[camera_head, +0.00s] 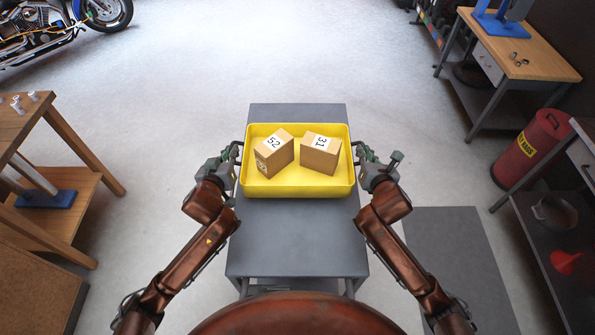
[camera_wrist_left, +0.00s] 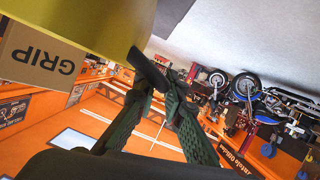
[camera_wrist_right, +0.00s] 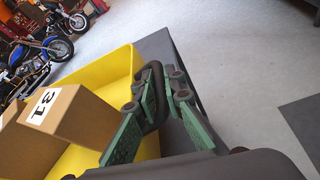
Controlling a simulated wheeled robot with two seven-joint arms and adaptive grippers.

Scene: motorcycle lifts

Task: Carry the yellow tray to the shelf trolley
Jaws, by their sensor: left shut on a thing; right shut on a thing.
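The yellow tray (camera_head: 298,188) sits over a grey table (camera_head: 297,240) in the head view; I cannot tell whether it rests on the table or is held just above it. Two cardboard boxes stand in it, one marked 52 (camera_head: 275,154) and one marked 31 (camera_head: 320,154). The tray also shows in the left wrist view (camera_wrist_left: 90,22) and the right wrist view (camera_wrist_right: 112,72). I cannot identify the shelf trolley for certain.
A wooden workbench (camera_head: 70,150) stands at the left. A wood-topped bench (camera_head: 525,50) is at the upper right, with a red drum (camera_head: 532,148) below it. A dark shelf unit (camera_head: 560,235) stands at the right edge. The floor beyond the grey table is clear.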

